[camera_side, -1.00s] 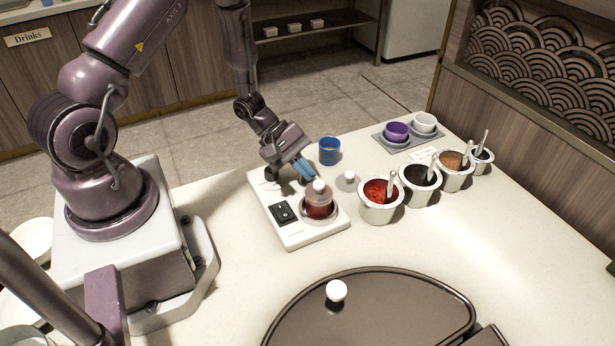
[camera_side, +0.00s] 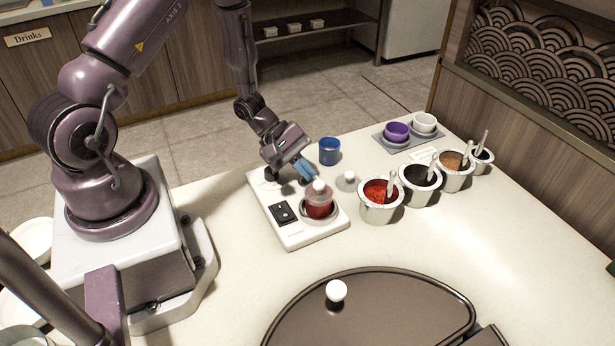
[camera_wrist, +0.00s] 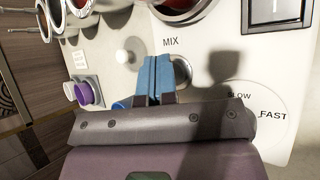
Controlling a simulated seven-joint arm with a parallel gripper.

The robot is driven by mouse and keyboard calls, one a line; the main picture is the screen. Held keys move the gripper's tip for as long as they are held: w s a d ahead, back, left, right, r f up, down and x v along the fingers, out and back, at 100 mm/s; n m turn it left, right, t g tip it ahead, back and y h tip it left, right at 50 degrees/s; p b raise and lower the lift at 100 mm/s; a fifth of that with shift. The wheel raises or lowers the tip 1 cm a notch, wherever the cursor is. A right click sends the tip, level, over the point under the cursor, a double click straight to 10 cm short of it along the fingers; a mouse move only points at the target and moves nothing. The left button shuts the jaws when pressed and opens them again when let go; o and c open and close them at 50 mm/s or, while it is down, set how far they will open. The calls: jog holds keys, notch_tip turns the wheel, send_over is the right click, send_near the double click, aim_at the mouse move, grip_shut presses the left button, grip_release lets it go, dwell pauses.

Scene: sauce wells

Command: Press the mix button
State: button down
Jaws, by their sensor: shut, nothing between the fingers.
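The white mixer base (camera_side: 300,236) stands on the counter and holds a clear-lidded jar of red sauce (camera_side: 318,207). My gripper (camera_side: 307,172) points down over the back of the base, just behind the jar. In the wrist view my blue fingers (camera_wrist: 154,76) are shut together, with nothing between them. The printed MIX label (camera_wrist: 170,42) lies just beyond their tips. A round metallic rim (camera_wrist: 182,70), apparently the mix button, shows beside the fingers and is mostly hidden by them. I cannot tell whether the tips touch it.
A black rocker switch (camera_side: 283,213) sits on the base beside the jar. A SLOW/FAST dial marking (camera_wrist: 255,112) is near my gripper. A blue cup (camera_side: 329,151) stands close behind. Several metal sauce pots (camera_side: 380,211) line the right. A dark round lid (camera_side: 370,315) lies in front.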

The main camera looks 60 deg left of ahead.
aim_at(304, 182)
jog(key=shift+r, duration=0.5)
jog(key=shift+s+r, duration=0.1)
jog(key=shift+r, duration=2.35)
jog(key=shift+s+d, duration=0.15)
jog(key=shift+s, duration=0.05)
jog(key=s+d+r+m+y, duration=0.2)
jog(key=s+r+m, duration=0.2)
jog(key=r, duration=0.4)
jog(key=s+d+r+m+y, duration=0.1)
jog(key=s+r+m+y, duration=0.2)
jog(key=r, duration=0.6)
jog(key=s+d+r+m+y, duration=0.2)
jog(key=s+r+m, duration=0.4)
jog(key=r+m, duration=0.2)
jog(key=shift+s+d+r+m, duration=0.3)
jog(key=shift+s+m, duration=0.1)
jog(key=shift+m, duration=0.2)
